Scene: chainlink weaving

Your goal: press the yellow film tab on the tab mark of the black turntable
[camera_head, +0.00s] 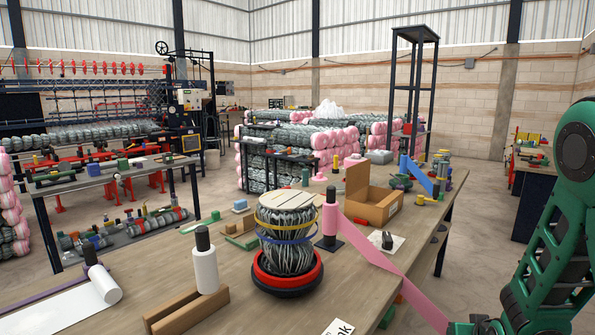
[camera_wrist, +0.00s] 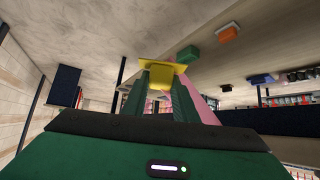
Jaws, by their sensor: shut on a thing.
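The black turntable (camera_head: 287,287) with a red ring stands on the workbench, carrying a grey wire roll (camera_head: 286,251) with yellow and blue bands around it. I cannot make out its tab mark. A pink film roll (camera_head: 330,220) stands upright just behind it to the right. Its pink film (camera_head: 385,262) runs out as a strip to the lower right, past the bench's edge. In the wrist view my gripper (camera_wrist: 163,80) is shut on the yellow film tab (camera_wrist: 175,78), with pink film (camera_wrist: 201,105) beside the fingers. My fingertips are not clear in the head view; my arm is at the right.
An open cardboard box (camera_head: 374,204) and a black clip on a white card (camera_head: 386,241) lie right of the film roll. A white roll on a post (camera_head: 205,268), a wooden block (camera_head: 186,309) and a white sheet roll (camera_head: 105,286) occupy the left. Bare bench lies around the turntable's front.

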